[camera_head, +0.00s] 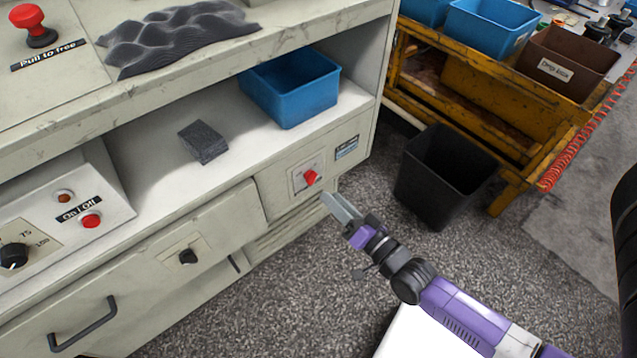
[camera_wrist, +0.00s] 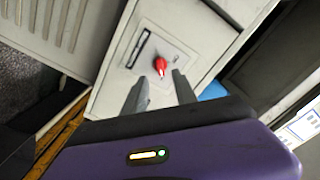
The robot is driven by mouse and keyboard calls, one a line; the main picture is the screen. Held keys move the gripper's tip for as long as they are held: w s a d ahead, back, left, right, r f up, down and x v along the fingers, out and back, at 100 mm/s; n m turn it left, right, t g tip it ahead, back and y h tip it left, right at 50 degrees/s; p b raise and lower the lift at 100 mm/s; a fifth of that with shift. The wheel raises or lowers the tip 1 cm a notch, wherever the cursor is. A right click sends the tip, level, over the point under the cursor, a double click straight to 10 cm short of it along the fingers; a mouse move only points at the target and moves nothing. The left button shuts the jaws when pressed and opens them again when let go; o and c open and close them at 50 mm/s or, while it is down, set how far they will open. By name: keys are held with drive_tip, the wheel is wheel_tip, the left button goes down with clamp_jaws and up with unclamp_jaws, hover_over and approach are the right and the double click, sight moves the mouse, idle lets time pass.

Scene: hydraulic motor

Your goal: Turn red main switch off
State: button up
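The red main switch (camera_head: 310,177) is a small red knob on a light plate on the front of the grey cabinet (camera_head: 275,187), low at its right end. It also shows in the wrist view (camera_wrist: 160,65), ahead of and between my fingertips. My gripper (camera_head: 338,207) is in front of the cabinet, just below and right of the switch in the head view. In the wrist view my gripper (camera_wrist: 158,84) has its two grey fingers apart with nothing between them. The exact gap between fingertips and knob cannot be told.
A blue bin (camera_head: 290,88) and a dark block (camera_head: 203,142) sit on the cabinet shelf. A black bin (camera_head: 445,178) stands on the floor right of the cabinet, beside a yellow cart (camera_head: 450,85). Other red buttons (camera_head: 91,221) are at the left. The floor before the switch is clear.

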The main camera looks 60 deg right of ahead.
sight(314, 181)
drive_tip(key=b+x, duration=0.1)
drive_tip(key=x, duration=0.6)
drive_tip(key=shift+w, duration=0.2)
clamp_jaws()
